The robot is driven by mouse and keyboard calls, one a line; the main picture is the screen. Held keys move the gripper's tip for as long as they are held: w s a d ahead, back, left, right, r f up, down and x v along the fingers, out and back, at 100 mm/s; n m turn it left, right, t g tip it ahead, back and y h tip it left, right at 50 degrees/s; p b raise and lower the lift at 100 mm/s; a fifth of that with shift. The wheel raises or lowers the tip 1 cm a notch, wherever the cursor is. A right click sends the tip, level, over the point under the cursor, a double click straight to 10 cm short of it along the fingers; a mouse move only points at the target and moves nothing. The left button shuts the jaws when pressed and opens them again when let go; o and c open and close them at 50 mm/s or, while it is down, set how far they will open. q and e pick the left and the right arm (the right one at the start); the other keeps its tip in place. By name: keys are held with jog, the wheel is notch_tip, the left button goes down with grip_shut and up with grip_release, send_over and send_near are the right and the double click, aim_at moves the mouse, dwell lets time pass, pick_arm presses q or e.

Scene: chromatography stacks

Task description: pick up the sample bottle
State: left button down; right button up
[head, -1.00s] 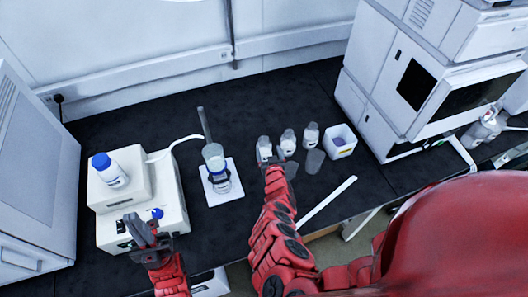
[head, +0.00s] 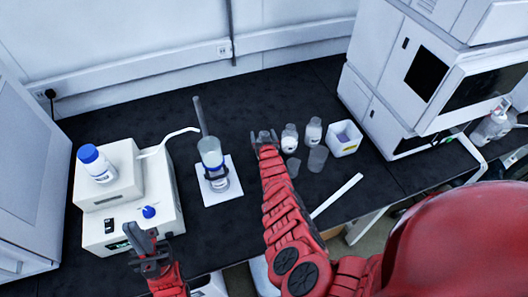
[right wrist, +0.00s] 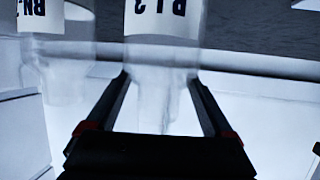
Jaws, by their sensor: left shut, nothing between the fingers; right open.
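Small clear bottles with white labels stand at the back middle of the bench: one in the middle (head: 289,138) and one on the right (head: 313,131). My right gripper (head: 265,140) covers the spot left of them, hiding most of what is there. In the right wrist view, a clear bottle with an upside-down label (right wrist: 163,75) stands between the open fingers of this gripper (right wrist: 165,105); contact cannot be told. Another labelled bottle (right wrist: 62,60) is to its left. I cannot tell which is the sample bottle. My left gripper (head: 148,248) is shut and empty near the left instrument.
Two dark translucent cups (head: 317,158) (head: 293,167) stand in front of the bottles. A white open box (head: 345,140) is to their right. A glass column (head: 212,158) stands on a white plate. A blue-capped bottle (head: 97,165) sits on the left instrument (head: 130,217).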

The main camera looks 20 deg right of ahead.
jog(key=shift+w+d+f, duration=0.15)
jog(key=shift+w, duration=0.3)
jog(key=shift+r, duration=0.2)
grip_shut()
